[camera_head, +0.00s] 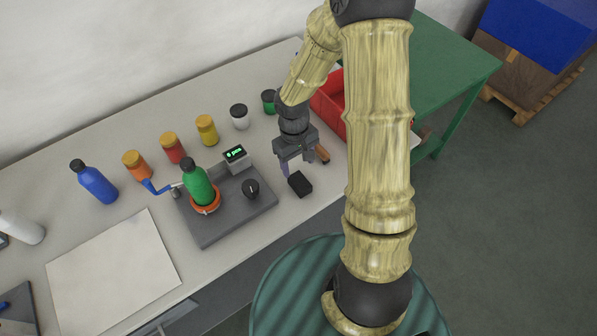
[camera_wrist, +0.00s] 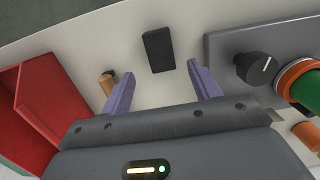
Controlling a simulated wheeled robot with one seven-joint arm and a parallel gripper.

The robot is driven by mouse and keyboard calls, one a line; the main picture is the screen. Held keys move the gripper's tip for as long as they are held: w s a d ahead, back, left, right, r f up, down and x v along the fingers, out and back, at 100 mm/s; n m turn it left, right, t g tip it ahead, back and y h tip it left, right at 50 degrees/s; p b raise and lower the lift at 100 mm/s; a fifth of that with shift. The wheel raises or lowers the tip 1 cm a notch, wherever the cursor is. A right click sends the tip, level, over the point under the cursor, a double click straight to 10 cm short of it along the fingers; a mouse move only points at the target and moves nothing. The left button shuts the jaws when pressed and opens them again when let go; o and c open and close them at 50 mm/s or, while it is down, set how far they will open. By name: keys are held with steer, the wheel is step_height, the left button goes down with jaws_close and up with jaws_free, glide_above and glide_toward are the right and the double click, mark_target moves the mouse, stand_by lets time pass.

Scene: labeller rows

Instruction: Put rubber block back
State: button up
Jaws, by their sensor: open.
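The black rubber block (camera_head: 300,184) lies on the pale table just right of the grey labeller base. It also shows in the wrist view (camera_wrist: 158,49), beyond the fingertips and between their lines. My gripper (camera_head: 299,167) hangs over the table beside the block, with its two purple fingers (camera_wrist: 158,82) apart and nothing between them. The labeller (camera_head: 232,212) has a green bottle (camera_head: 197,184) standing in an orange ring, a black knob (camera_head: 251,188) and a small display (camera_head: 235,154).
A red bin (camera_head: 330,103) stands behind my gripper, partly hidden by my arm. A wooden-coloured handle (camera_wrist: 107,83) lies near the left finger. Several jars and a blue bottle (camera_head: 94,182) stand along the back. A pale mat (camera_head: 115,270) lies at the left.

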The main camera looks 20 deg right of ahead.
steer(key=r, duration=0.4)
steer(key=shift+w+a+r, duration=0.1)
steer(key=shift+w+r, duration=0.15)
steer(key=shift+r, duration=0.15)
steer(key=s+r+m+t, duration=0.3)
steer(key=s+r, duration=0.6)
steer(key=shift+s+d+m+t, duration=0.2)
steer(key=shift+m+t, duration=0.1)
steer(key=shift+t, duration=0.1)
